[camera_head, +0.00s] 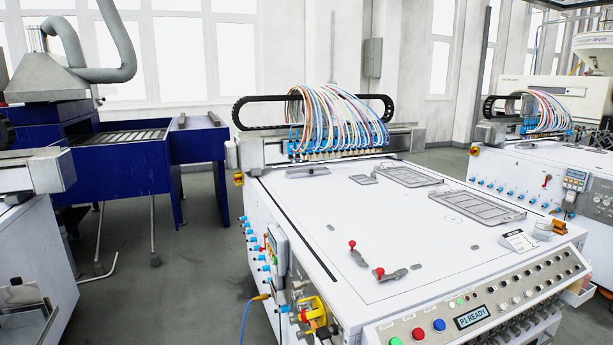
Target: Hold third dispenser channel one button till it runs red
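A white dispenser machine (345,215) fills the middle of the head view. Its sloped front panel (540,268) carries a display (471,317) reading "P1 READY" and rows of small round buttons or knobs (515,299). Green (394,341), red (418,333) and blue (439,325) buttons sit at the panel's left end. A row of nozzles with coloured tubes (335,115) spans the gantry at the back. I cannot tell which control is channel one of the third dispenser; labels are too small to read. Neither of my grippers is in view.
Red-knobbed clamps (357,252) and metal frames (478,205) lie on the white bed. A similar machine (510,165) stands at right, with a small keypad (575,180). A blue unit (120,160) with an exhaust hood (45,78) stands at left. Grey floor (200,260) lies between.

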